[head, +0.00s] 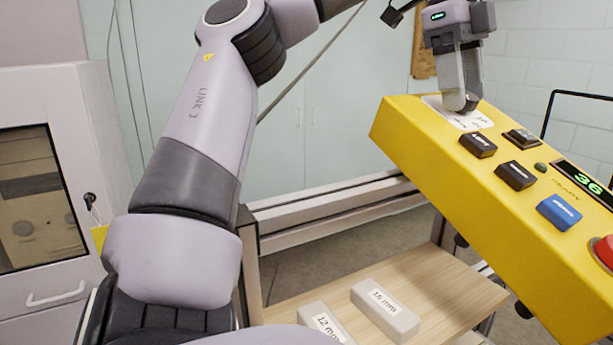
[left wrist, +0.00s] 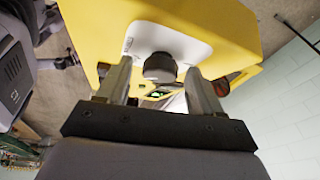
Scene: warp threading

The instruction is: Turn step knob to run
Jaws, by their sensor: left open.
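The step knob (left wrist: 160,67) is a dark round knob on a white label plate (left wrist: 130,42), seen in the left wrist view. The plate also shows in the head view (head: 484,120), at the upper left end of the yellow control box (head: 430,152). My left gripper (head: 461,103) is open and points down at this plate. In the left wrist view its two fingers stand on either side of the knob, with gaps visible. Its fingers hide the knob in the head view, and I cannot read its setting. My right gripper is not in view.
The tilted box also carries dark buttons (head: 515,175), a blue button (head: 559,212), a green display (head: 582,178) reading 36 and a red button (head: 604,250). Below is a wooden shelf (head: 445,290) with two grey labelled blocks (head: 385,308). A grey cabinet (head: 45,180) stands left.

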